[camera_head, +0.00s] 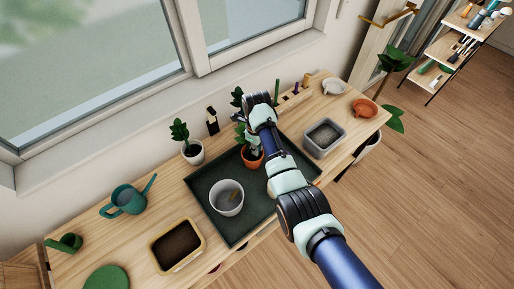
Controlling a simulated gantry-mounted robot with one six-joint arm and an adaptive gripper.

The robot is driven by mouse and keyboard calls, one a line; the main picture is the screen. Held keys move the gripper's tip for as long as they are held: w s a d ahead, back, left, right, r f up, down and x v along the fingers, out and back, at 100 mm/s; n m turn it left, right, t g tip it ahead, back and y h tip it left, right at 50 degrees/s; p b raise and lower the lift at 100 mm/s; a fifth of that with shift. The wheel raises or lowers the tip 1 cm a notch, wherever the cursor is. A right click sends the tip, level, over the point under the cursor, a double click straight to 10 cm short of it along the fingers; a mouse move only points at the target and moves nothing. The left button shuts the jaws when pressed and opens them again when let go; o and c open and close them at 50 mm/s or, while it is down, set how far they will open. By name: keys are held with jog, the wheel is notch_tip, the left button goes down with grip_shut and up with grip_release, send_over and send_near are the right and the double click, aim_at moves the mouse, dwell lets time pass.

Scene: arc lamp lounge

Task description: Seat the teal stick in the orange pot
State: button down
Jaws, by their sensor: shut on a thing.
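The orange pot (252,160) stands on the dark green tray, with a leafy green plant (240,132) in it. My gripper (254,148) points down over the pot, close to its rim, and partly covers it. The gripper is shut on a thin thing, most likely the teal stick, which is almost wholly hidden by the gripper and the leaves. I cannot tell whether the stick touches the soil or is upright.
A grey-white pot (227,198) stands on the dark tray (222,228). A white potted plant (193,152), a teal watering can (128,199) and a soil tray (176,246) stand left. A grey bin (324,138) is right. A wooden rack (296,98) with upright sticks stands behind.

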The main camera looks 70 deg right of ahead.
jog(key=shift+f, duration=0.2)
jog(key=c, duration=1.2)
grip_release()
jog(key=shift+o, duration=0.2)
notch_tip(320, 180, up, 12)
jog(key=p, duration=0.2)
jog(key=shift+r+p, duration=0.2)
jog(key=shift+p, duration=0.15)
